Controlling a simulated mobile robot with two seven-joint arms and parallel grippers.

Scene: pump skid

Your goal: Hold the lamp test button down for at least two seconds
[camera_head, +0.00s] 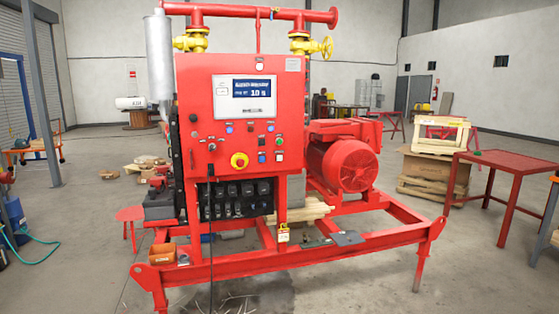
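The red control panel (242,120) of the pump skid faces me. It carries a lit display (251,88) with white text on blue. The labels are too small to read, so I cannot tell which one is the lamp test button. Neither of my grippers is in view.
The skid's red base frame (290,262) juts toward me below the panel. A black connector block (237,198) sits under the panel. A red motor (343,165) is to the right. A red table (505,163) stands farther right. Open concrete floor lies in front.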

